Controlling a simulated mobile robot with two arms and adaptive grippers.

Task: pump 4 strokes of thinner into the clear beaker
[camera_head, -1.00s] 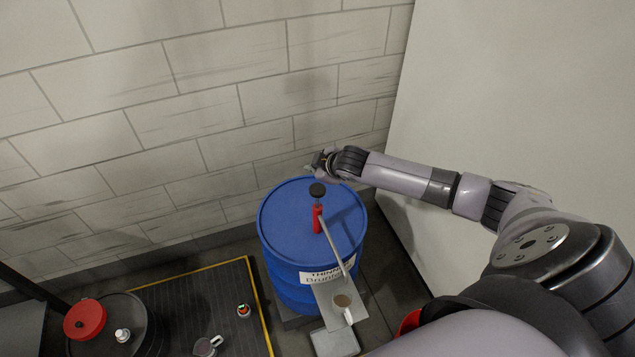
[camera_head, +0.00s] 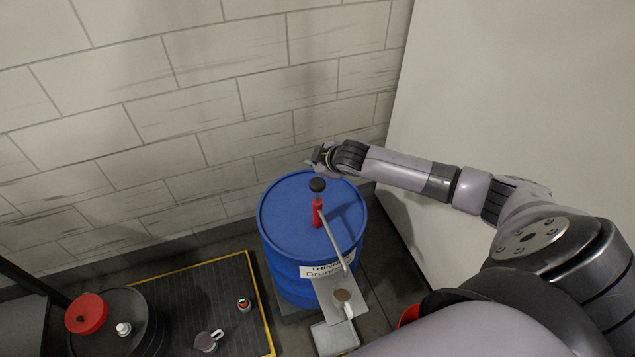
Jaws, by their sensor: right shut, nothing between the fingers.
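A blue thinner drum (camera_head: 285,225) stands near the wall, its label (camera_head: 326,270) facing front. A red hand pump (camera_head: 317,213) with a black knob (camera_head: 317,185) rises from its lid. The pump's grey spout (camera_head: 335,248) slopes down to the front over a cup-like vessel (camera_head: 341,296) on a grey shelf (camera_head: 327,292). The vessel's top looks brownish; I cannot tell if it is the clear beaker. My right gripper (camera_head: 313,160) is shut and empty, above and behind the knob, apart from it as far as I can see. My left gripper is not in view.
A yellow-edged dark mat (camera_head: 215,290) lies left of the drum, with a clear jug (camera_head: 207,341) and a small jar (camera_head: 243,304) on it. A pale panel (camera_head: 500,90) stands at right.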

